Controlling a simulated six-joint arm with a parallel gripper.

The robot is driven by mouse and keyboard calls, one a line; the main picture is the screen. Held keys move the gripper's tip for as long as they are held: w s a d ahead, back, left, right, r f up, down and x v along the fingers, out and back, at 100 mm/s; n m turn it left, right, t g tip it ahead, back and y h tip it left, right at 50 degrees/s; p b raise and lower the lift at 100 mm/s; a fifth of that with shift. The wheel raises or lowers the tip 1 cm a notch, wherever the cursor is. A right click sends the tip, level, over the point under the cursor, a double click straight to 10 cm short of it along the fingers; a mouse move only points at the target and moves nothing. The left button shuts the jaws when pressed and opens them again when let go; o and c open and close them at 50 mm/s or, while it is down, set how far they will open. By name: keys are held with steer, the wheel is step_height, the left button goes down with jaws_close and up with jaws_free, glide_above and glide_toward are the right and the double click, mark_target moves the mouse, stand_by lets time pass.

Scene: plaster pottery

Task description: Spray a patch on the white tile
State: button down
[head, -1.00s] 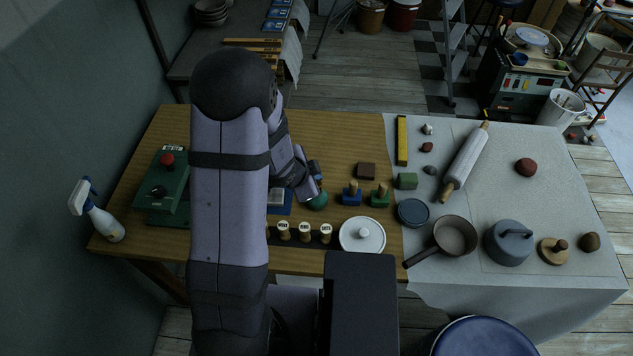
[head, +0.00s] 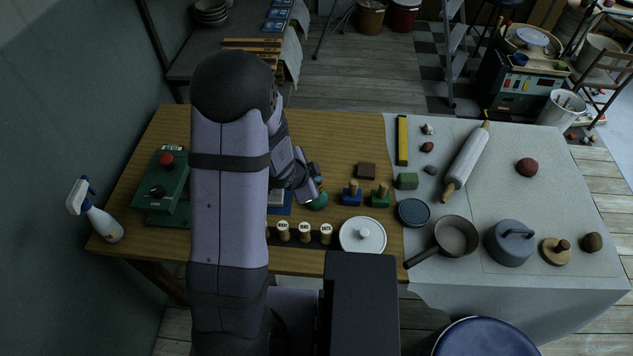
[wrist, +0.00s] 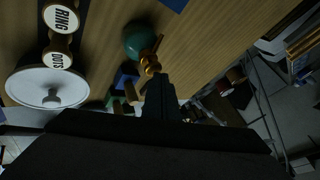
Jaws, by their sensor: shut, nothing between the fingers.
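A white spray bottle with a blue and white trigger head (head: 97,212) stands at the left end of the wooden table. A green bulb (head: 318,201) sits right beside my gripper (head: 312,195). In the wrist view the green bulb (wrist: 138,40) has a brass fitting (wrist: 150,62). My shut, empty fingers (wrist: 158,84) appear close to the fitting; I cannot tell whether they touch. A pale piece (head: 276,198) on a blue base (head: 285,210) shows partly behind my arm. It may be the white tile, but most of it is hidden.
A white lidded dish (head: 362,235) and several labelled wooden stamps (head: 304,232) stand along the front. Blue (head: 352,194) and green (head: 381,196) handled blocks stand right of the bulb. A green box with a red knob (head: 167,162) is at left. The table's back middle is clear.

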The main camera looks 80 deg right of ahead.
steer(key=shift+f, duration=0.25)
steer(key=shift+r, duration=0.15)
steer(key=shift+r+p, duration=0.45)
steer(key=shift+r, duration=0.1)
stand_by(0.4)
step_height(320, 180, up, 6)
steer(key=p, duration=0.5)
steer(key=shift+p, duration=0.3)
stand_by(0.6)
